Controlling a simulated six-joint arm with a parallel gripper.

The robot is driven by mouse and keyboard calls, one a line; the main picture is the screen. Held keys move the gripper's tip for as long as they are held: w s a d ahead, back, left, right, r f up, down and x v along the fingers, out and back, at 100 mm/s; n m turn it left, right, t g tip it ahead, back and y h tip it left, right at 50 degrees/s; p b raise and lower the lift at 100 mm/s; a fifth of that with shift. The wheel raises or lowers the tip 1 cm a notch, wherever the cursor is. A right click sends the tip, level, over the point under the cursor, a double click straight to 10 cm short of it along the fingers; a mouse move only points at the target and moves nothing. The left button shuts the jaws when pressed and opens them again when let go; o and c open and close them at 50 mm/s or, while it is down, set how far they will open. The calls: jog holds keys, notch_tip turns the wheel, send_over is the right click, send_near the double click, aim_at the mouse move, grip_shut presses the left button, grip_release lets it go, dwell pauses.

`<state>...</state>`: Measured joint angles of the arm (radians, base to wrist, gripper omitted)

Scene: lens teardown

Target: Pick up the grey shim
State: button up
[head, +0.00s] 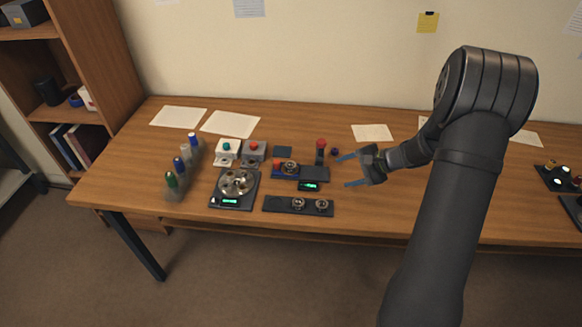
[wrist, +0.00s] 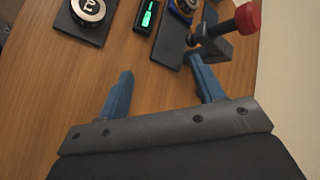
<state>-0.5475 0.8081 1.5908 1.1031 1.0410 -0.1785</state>
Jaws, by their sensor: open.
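My gripper (head: 349,171) is open and empty above the right-middle of the table, just right of the red-knobbed press (head: 320,150). Its two blue fingers stand wide apart in the wrist view (wrist: 161,66), with bare wood between them. I cannot pick out the grey shim for certain in either view; it may be too small to tell or hidden among the parts. Ring-shaped metal parts (head: 298,203) sit on a dark tray (head: 277,204) at the table's front. Another ringed part (head: 290,167) sits on a blue and red holder behind it.
A round metal dish (head: 237,183) sits on a device with a green display. A small green display unit (head: 310,186) stands near the press. A rack of capped bottles (head: 177,179) is at left. Button boxes (head: 228,148) stand behind.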

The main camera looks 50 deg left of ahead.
jog(key=shift+a+r, duration=0.15)
jog(key=shift+r, duration=0.2)
jog(key=s+a+r, duration=0.1)
jog(key=a+r, duration=0.3)
jog(key=r, duration=0.4)
notch_tip(320, 180, up, 5)
jog(key=m+t+h, duration=0.5)
jog(key=m+h, duration=0.4)
jog(key=m, duration=0.3)
send_over(291, 165)
notch_tip(291, 165, down, 12)
jog(key=shift+s+d+f, duration=0.1)
jog(key=shift+s, duration=0.05)
jog(key=f, duration=0.5)
jog(key=shift+a, duration=0.2)
jog(key=c, duration=1)
jog(key=shift+r, duration=0.1)
